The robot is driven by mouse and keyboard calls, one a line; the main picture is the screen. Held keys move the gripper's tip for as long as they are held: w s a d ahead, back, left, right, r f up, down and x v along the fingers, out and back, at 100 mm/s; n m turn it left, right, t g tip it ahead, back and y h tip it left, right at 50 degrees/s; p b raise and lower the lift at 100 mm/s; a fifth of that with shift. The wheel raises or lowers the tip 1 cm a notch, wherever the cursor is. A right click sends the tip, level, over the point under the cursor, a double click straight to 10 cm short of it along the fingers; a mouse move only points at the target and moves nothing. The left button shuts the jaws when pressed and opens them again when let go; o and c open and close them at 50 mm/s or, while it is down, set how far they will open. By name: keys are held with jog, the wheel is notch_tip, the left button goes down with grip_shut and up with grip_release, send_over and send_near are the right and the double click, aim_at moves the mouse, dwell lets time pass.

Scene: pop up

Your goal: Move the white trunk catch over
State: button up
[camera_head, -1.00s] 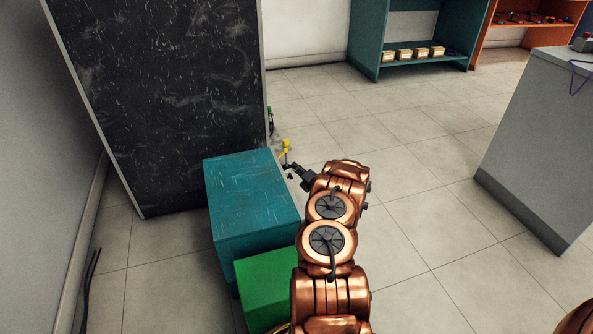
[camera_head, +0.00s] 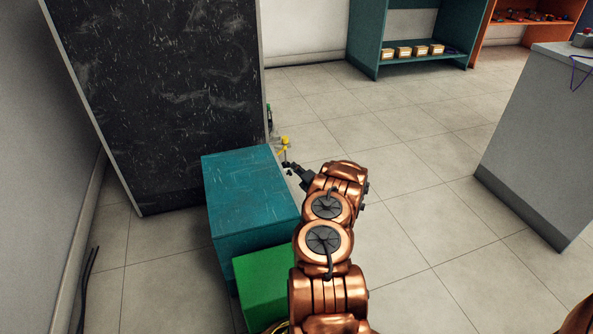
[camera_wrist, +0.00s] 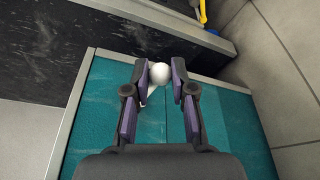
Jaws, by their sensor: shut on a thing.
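The lower part of the stem is partly hidden by the left finger. In the head view the teal trunk (camera_head: 247,195) stands in front of a dark panel, and my gripper (camera_head: 290,168) is at its far right edge. The catch cannot be made out in that view.
A green box (camera_head: 263,282) stands in front of the trunk, close beside my arm. The tall dark panel (camera_head: 165,100) rises behind the trunk. A yellow item (camera_head: 284,141) is just beyond my gripper. A grey counter (camera_head: 535,140) stands at right, with open floor between.

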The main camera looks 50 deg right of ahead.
jog(key=shift+o, duration=0.3)
jog(key=shift+a+f+b, duration=0.3)
jog(key=shift+f+b, duration=0.45)
jog(key=shift+f, duration=0.2)
jog(key=o, duration=0.9)
jog(key=shift+w+a, duration=0.1)
jog(key=shift+w, duration=0.05)
jog(key=shift+o, duration=0.2)
jog(key=v, duration=1.2)
jog(key=shift+r, duration=0.1)
